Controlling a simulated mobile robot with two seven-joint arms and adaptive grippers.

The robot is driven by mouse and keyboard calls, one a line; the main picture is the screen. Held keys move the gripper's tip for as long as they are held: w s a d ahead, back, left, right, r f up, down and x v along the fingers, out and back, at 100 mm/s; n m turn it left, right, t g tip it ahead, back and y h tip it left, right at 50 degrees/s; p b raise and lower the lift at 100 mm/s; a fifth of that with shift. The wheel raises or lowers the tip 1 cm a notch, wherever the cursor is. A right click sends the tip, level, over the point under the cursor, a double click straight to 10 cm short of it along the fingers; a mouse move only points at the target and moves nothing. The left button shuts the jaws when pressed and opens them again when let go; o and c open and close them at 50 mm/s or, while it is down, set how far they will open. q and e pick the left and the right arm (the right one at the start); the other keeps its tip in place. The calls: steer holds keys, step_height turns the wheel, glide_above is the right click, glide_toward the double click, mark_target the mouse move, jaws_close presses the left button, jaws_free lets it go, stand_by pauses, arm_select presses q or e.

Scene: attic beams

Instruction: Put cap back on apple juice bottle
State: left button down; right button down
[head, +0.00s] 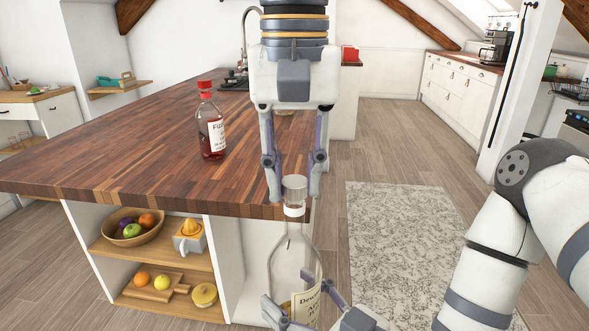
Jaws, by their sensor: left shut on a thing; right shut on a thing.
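The apple juice bottle (291,258) is clear glass with a cream label, partly cut off by the lower edge of the head view. It stands nearly upright in front of the island's corner. My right gripper (303,308) is shut on its lower body. The cap (295,186) is a small greyish, see-through cylinder directly above the bottle's neck. My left gripper (294,192) points down from above, shut on the cap with a finger on each side. A white band shows between cap and neck; I cannot tell whether the cap touches the bottle.
A red-capped bottle (211,125) stands on the wooden island top (130,150). Shelves beneath hold a fruit bowl (146,237), a juicer (189,238) and a board (158,288) with fruit. A grey rug (400,235) lies on open floor to the right.

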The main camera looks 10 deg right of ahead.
arm_select(q)
steer(key=m, duration=0.6)
steer(key=shift+m, duration=0.3)
steer(key=m, duration=0.5)
steer(key=c, duration=1.3)
jaws_free()
steer(key=shift+r, duration=2.3)
